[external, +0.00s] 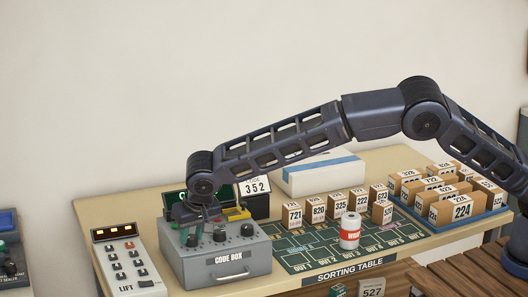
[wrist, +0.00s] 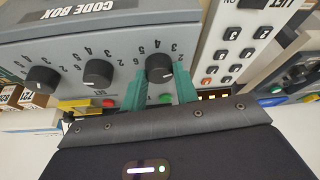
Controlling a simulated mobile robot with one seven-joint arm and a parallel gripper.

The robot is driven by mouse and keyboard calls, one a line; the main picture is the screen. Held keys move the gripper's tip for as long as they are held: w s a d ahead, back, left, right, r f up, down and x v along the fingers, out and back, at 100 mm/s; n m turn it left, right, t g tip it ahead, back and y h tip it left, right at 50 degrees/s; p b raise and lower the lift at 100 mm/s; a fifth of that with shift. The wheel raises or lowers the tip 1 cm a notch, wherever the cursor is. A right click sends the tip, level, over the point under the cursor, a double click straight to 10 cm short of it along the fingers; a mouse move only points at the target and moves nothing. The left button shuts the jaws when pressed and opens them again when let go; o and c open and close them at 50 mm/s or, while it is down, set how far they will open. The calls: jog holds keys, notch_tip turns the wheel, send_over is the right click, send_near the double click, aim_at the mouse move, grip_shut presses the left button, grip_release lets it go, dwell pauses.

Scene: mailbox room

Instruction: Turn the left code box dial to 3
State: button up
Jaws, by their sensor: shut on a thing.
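The grey code box (external: 215,262) stands on the sorting table, with three black dials on its top. My gripper (external: 191,237) reaches down from above onto the left dial. In the wrist view the box appears turned round, so the left dial (wrist: 160,68) is at the right, beside the lift panel. The two green fingers of my gripper (wrist: 158,82) are shut on this dial, one on each side. A white mark shows on the dial, but its exact number is hard to tell. The middle dial (wrist: 98,73) and right dial (wrist: 41,79) are untouched.
A green mat (external: 300,262) with numbered parcels and a white can (external: 350,231) lies to the right. The wall behind is bare.

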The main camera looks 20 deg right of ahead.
jog(key=n+y, duration=0.1)
jog(key=n, duration=0.1)
jog(key=n+g+y, duration=0.1)
jog(key=n, duration=0.2)
jog(key=shift+w+d, duration=0.1)
jog(key=shift+d, duration=0.05)
jog(key=shift+r+n, duration=0.1)
jog(key=shift+n, duration=0.3)
jog(key=o, duration=1)
jog(key=v, duration=1)
jog(key=shift+d+r, duration=0.1)
jog(key=shift+r, duration=0.2)
